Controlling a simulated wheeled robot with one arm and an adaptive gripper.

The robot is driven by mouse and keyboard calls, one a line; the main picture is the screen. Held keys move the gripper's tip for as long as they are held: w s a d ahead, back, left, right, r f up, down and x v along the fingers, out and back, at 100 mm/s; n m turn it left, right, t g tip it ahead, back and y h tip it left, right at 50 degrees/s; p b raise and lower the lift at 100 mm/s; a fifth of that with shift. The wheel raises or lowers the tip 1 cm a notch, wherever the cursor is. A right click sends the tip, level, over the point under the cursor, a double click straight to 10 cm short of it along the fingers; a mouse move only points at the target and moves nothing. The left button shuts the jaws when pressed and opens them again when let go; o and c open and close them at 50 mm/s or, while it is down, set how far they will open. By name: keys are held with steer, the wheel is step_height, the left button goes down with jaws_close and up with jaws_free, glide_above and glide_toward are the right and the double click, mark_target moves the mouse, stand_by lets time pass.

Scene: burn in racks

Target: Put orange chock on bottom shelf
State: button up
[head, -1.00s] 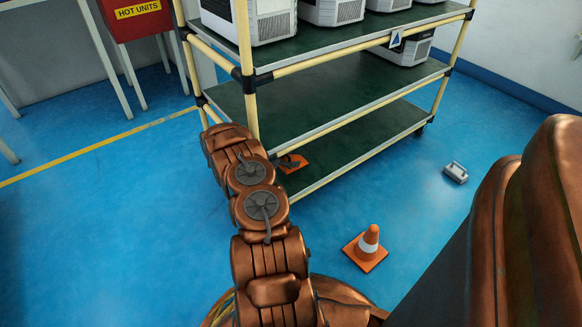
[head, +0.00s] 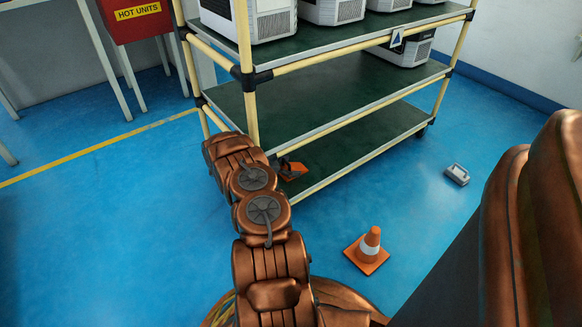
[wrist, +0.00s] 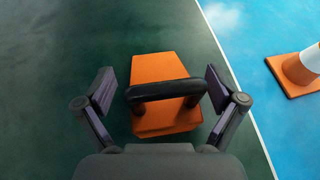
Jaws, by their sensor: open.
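The orange chock (wrist: 158,68) with a black handle rests on the green bottom shelf (wrist: 60,50) in the wrist view. It also shows in the head view (head: 295,169), near the front edge of the bottom shelf (head: 345,150) at its left end, partly hidden by my arm. My gripper (wrist: 163,88) is open. Its two fingers stand on either side of the chock's handle, with gaps between the fingers and the chock. In the head view the fingers are mostly hidden behind my arm.
A traffic cone (head: 369,246) stands on the blue floor in front of the rack. A grey handled object (head: 457,174) lies on the floor to the right. White units (head: 270,20) fill the top shelf, and one (head: 405,50) sits on the middle shelf. A rack post (head: 246,80) rises close to my arm.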

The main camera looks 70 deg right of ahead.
steer(key=shift+r, duration=0.25)
steer(key=p+v, duration=0.4)
steer(key=v, duration=0.8)
steer(key=shift+f, duration=0.15)
